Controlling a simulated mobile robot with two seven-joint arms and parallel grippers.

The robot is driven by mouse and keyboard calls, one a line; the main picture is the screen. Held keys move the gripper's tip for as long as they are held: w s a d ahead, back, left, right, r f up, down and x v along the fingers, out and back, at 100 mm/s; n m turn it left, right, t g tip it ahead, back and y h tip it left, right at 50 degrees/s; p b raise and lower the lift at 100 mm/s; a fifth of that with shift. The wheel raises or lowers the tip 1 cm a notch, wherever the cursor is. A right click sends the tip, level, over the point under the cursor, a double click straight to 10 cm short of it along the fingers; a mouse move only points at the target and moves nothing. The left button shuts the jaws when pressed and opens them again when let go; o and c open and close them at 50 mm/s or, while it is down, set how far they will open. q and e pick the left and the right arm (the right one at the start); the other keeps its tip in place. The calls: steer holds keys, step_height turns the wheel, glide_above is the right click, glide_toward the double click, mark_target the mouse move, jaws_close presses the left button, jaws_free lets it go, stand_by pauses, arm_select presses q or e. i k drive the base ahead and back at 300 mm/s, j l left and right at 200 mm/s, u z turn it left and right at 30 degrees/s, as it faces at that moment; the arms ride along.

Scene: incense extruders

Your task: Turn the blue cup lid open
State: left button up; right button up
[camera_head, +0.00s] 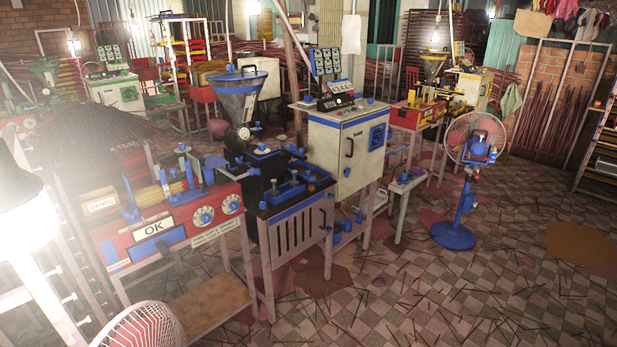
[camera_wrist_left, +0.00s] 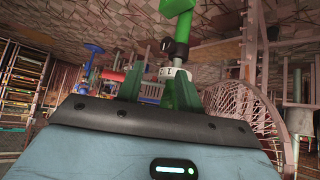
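A funnel-shaped hopper (camera_head: 240,102) stands on the dark extruder in the middle of the head view. Its wide top (camera_head: 238,80) is blue, lies flat across the mouth and has a dark handle above it. I cannot tell for sure that this is the blue cup lid; smaller blue caps show lower on the extruder. Neither gripper shows in the head view. In the left wrist view, my left gripper (camera_wrist_left: 172,92) has two green fingers standing apart. A green, black and white part (camera_wrist_left: 180,50) shows between and beyond them; I see no grip on it. My right gripper is out of sight.
A red machine with an "OK" label (camera_head: 157,227) stands left of the extruder, and a white cabinet (camera_head: 347,150) right of it. A blue-based fan (camera_head: 454,236) stands on the tiled floor. Another fan (camera_head: 140,326) is at the bottom left.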

mark_target(307, 172)
steer(key=k, duration=0.55)
steer(key=u, duration=5.4)
steer(key=k+j, duration=0.15)
steer(key=k, duration=0.6)
steer(key=k+j, duration=0.15)
steer(key=k, duration=0.55)
steer(key=k+u, duration=0.15)
steer(key=k, duration=0.3)
steer(key=k+j+u, duration=0.15)
steer(key=k, duration=0.25)
